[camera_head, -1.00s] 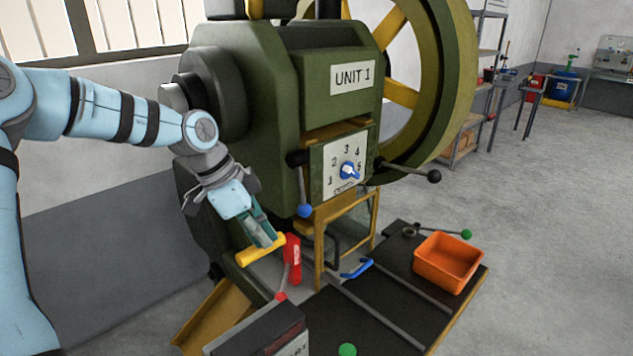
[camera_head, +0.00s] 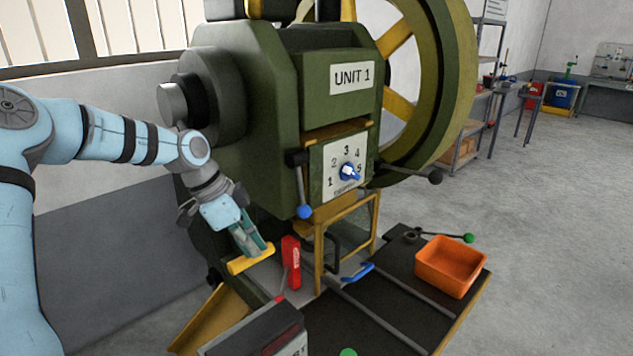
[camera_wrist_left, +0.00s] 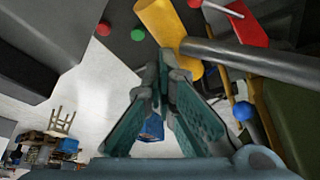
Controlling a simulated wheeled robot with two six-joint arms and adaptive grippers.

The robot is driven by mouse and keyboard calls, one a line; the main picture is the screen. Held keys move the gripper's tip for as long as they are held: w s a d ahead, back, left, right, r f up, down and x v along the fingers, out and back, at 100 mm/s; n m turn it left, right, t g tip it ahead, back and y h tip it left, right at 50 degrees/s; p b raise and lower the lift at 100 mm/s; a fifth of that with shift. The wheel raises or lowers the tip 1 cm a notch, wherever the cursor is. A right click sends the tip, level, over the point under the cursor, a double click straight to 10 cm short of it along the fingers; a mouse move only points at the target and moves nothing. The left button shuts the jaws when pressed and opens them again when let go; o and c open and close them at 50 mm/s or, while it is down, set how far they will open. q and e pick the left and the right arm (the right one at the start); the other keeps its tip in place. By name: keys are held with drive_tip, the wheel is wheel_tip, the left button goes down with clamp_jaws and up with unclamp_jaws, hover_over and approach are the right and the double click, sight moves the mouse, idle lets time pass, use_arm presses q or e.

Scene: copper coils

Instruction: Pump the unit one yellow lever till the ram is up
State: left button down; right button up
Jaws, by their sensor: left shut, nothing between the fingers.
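The green press carries a UNIT 1 label (camera_head: 352,78). The yellow lever (camera_head: 250,259) is a cylinder-shaped grip low at the press's left side. It also shows at the top of the left wrist view (camera_wrist_left: 168,28), on a dark rod (camera_wrist_left: 260,60). My left gripper (camera_head: 262,249) is shut and empty, its tips at the yellow grip, pointing down onto it. In the left wrist view the closed fingertips (camera_wrist_left: 163,62) lie close beside the grip; whether they touch it I cannot tell. The ram cannot be made out. My right gripper is not in view.
A red handle (camera_head: 291,262) stands just right of the yellow lever. A blue-knobbed lever (camera_head: 304,211) hangs above it. A numbered dial (camera_head: 347,171) is on the press front. An orange bin (camera_head: 450,267) sits on the dark table (camera_head: 390,325). Open floor lies at right.

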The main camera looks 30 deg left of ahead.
use_arm(q)
drive_tip(key=shift+f, duration=0.15)
drive_tip(key=shift+w+a+f+b, duration=0.1)
drive_tip(key=shift+a+f+b, duration=0.3)
drive_tip(key=shift+a+f, duration=0.3)
drive_tip(key=shift+d+r+p, duration=0.3)
drive_tip(key=shift+r+p, duration=0.05)
drive_tip(key=shift+r, duration=0.1)
drive_tip(key=s+d+r+p, duration=0.2)
drive_tip(key=d+r+p, duration=0.3)
drive_tip(key=r, duration=0.7)
drive_tip(key=shift+d+p, duration=0.3)
drive_tip(key=shift+d, duration=0.25)
drive_tip(key=shift+a, duration=0.1)
